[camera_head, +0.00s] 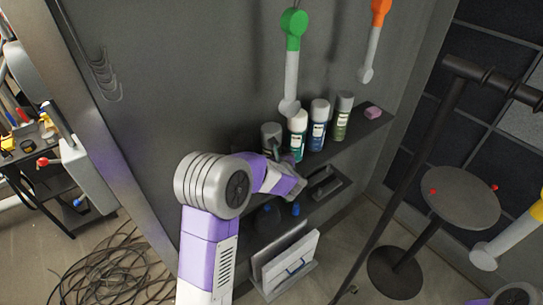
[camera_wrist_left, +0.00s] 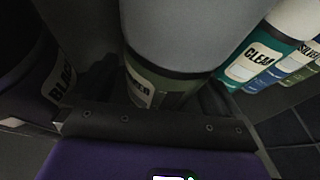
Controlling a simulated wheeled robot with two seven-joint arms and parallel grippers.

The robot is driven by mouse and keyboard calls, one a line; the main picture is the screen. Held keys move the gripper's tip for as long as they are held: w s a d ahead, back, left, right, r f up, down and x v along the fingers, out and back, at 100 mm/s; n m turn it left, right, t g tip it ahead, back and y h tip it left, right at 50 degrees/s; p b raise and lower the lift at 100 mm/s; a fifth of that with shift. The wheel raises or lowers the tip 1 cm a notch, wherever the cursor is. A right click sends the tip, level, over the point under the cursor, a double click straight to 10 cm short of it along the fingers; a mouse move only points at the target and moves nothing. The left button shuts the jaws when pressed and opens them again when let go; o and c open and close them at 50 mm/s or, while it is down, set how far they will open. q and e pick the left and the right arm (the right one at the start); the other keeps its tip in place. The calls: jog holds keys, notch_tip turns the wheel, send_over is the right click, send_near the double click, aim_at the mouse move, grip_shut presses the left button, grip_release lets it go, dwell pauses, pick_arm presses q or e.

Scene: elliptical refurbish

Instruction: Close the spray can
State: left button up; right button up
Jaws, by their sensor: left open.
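Several spray cans stand in a row on a wall shelf in the head view: a grey-topped can (camera_head: 271,132) at the left end, a teal can (camera_head: 298,140) with a white top, a blue can (camera_head: 318,128) and an olive-green can (camera_head: 343,115). My left gripper (camera_head: 280,152) is at the left end of the row, its fingers largely hidden. In the left wrist view, a can with a wide grey top and green body (camera_wrist_left: 160,80) stands close in front of the open jaws; contact cannot be told. The teal "CLEAR" can (camera_wrist_left: 247,62) is to its right. My right gripper is not in view.
A dark can labelled "BLACK" (camera_wrist_left: 62,85) stands left of the near can. A pink block (camera_head: 373,112) lies at the shelf's right end. A green-headed tool (camera_head: 292,60) hangs above the cans. A round stool (camera_head: 458,200) stands right; cables (camera_head: 105,265) lie on the floor.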

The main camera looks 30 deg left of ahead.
pick_arm(q)
jog(key=shift+r, duration=0.25)
jog(key=v, duration=1.2)
jog(key=shift+f, duration=0.2)
jog(key=s+d+f+n+g+h, duration=0.1)
jog(key=s+f+n+g+h, duration=0.2)
jog(key=f, duration=0.5)
jog(key=s+d+f+n+g+h, duration=0.1)
jog(key=s+d+f+g, duration=0.1)
jog(key=s+f, duration=0.35)
jog(key=s+d+f+n+g+h, duration=0.2)
jog(key=s+d+f+n+h, duration=0.2)
jog(key=s+d+f+n, duration=0.3)
jog(key=s+d+f+n+g+h, duration=0.1)
jog(key=s+d+f+n+h, duration=0.4)
jog(key=f+n, duration=1)
jog(key=s+d+n, duration=0.2)
jog(key=n, duration=0.1)
jog(key=shift+s+d+n+g+h, duration=0.15)
jog(key=shift+n+g+h, duration=0.15)
jog(key=shift+n+g, duration=0.1)
